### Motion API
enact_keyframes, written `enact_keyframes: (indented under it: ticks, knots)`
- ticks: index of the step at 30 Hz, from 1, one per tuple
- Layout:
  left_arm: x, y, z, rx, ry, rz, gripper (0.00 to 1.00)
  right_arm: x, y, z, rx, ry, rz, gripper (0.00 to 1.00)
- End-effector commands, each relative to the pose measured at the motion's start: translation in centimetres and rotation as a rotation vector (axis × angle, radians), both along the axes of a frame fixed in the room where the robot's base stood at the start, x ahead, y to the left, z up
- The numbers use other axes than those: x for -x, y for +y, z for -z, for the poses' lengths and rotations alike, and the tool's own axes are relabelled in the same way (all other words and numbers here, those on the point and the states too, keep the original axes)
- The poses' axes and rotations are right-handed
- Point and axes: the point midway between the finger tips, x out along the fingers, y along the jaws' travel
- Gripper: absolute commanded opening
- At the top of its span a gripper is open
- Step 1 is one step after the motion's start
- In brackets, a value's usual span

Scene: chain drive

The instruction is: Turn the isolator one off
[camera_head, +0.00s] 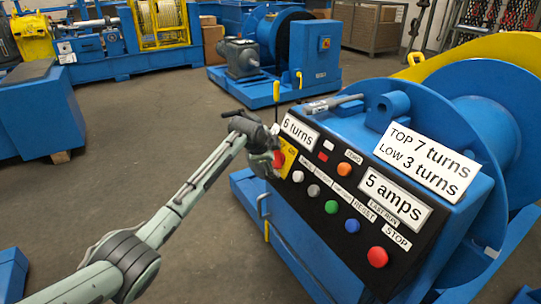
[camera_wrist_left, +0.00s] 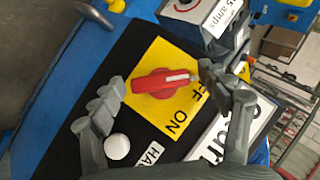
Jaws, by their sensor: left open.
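The isolator is a red rotary handle (camera_wrist_left: 160,83) on a yellow plate (camera_wrist_left: 178,55) marked ON and OFF. In the wrist view the handle lies nearly level, its white-marked end pointing right. In the head view its red part (camera_head: 279,159) shows at the left end of the black panel, partly covered by my gripper. My left gripper (camera_wrist_left: 158,95) is open, with one finger on each side of the handle in the wrist view. I cannot tell whether either finger touches it. The OFF lettering is partly hidden by the right finger. My right gripper is not in view.
The black control panel (camera_head: 345,215) carries several buttons, including a white button (camera_wrist_left: 117,146) close to my left finger and a red stop button (camera_head: 377,256). A "6 turns" sign (camera_head: 299,132) stands beside the gripper. A big blue drum (camera_head: 450,130) is behind the panel.

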Motion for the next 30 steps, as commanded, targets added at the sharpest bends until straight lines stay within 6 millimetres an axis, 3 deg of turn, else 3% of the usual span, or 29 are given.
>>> enact_keyframes:
  ticks: [18,30]
  knots:
    - [6.9,2.2,-7.9,0.000,-0.002,-0.001,0.77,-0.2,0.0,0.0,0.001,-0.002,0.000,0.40]
    - [7.6,2.5,-8.6,0.000,0.001,-0.001,0.77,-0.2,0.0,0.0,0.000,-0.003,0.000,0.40]
